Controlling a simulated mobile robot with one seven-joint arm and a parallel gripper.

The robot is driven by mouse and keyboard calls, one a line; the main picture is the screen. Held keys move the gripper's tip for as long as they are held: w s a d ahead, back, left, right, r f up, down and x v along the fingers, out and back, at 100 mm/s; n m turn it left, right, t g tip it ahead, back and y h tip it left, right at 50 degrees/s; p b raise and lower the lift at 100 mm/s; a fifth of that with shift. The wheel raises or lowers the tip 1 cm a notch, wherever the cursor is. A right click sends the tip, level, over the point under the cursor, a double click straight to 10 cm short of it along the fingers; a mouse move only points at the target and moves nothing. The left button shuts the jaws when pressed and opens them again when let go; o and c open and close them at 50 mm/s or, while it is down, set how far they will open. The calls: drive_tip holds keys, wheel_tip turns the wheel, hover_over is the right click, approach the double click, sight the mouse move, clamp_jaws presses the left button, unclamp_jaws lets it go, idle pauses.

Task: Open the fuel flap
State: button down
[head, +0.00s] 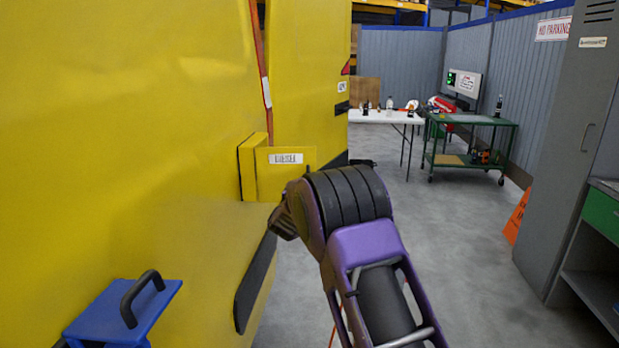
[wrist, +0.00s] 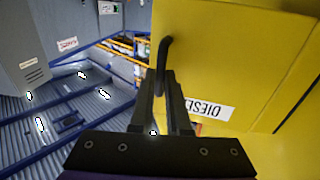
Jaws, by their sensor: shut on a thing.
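The fuel flap is a yellow panel with a white DIESEL label. In the head view the flap (head: 283,180) stands at the yellow vehicle side, beside a yellow box-like housing (head: 250,168). In the wrist view the flap (wrist: 215,55) fills the upper middle, its label (wrist: 207,109) upside down. My gripper (wrist: 165,75) is shut on the black handle (wrist: 165,50) near the flap's edge. In the head view my wrist hides the fingers and handle. I cannot tell how far the flap stands from its housing.
The yellow vehicle (head: 130,120) fills the left. A blue box with a black handle (head: 125,312) is at lower left. A white table (head: 388,117), a green cart (head: 470,120) and an orange sign (head: 517,217) stand farther back. A grey cabinet (head: 568,150) is at right. Middle floor is clear.

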drive_tip(key=shift+s+a+r, duration=0.1)
drive_tip(key=shift+s+a, duration=0.05)
drive_tip(key=shift+a, duration=0.4)
drive_tip(key=shift+s+a+r, duration=0.1)
drive_tip(key=shift+a, duration=0.45)
drive_tip(key=c, duration=1.2)
unclamp_jaws()
drive_tip(key=shift+c, duration=0.2)
drive_tip(key=shift+o, duration=0.3)
drive_tip(key=shift+a, duration=0.15)
drive_tip(key=shift+h, duration=0.3)
drive_tip(key=v, duration=1.7)
drive_tip(key=shift+s+d, duration=0.25)
drive_tip(key=shift+d, duration=0.1)
drive_tip(key=shift+f, duration=0.1)
